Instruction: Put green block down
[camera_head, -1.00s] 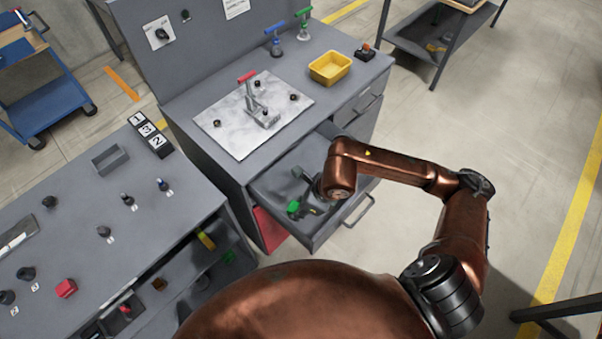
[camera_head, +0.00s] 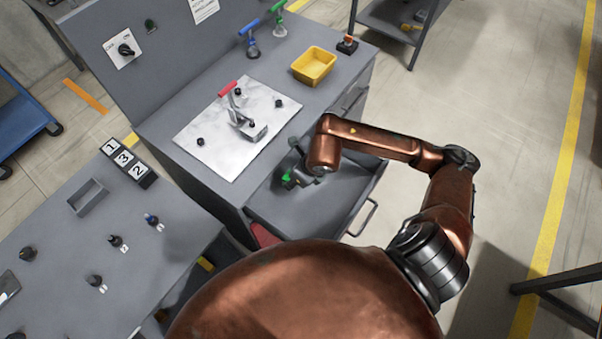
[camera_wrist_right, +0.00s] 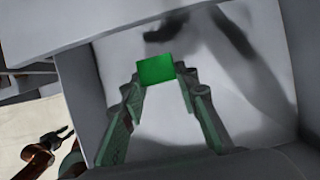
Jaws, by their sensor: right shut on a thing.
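The green block (camera_head: 287,177) is between the fingertips of my right gripper (camera_head: 296,176). The block (camera_wrist_right: 156,69) and gripper (camera_wrist_right: 158,80) also show in the right wrist view, with both fingers closed in on the block. The gripper is within the outline of the open grey drawer (camera_head: 335,205), near its cabinet side. The drawer's pale floor (camera_wrist_right: 255,85) shows below the block in the wrist view. I cannot tell whether the block touches it. A small copper arm end with a dark gripper (camera_wrist_right: 62,133) shows at the wrist view's lower left, too small to read.
The worktop above the drawer carries a metal plate with a red-handled clamp (camera_head: 228,88), a yellow bin (camera_head: 313,66) and blue- and green-handled tools. A grey table (camera_head: 60,235) with a small tray (camera_head: 88,197) stands at left. The drawer handle (camera_head: 362,217) juts out over the floor.

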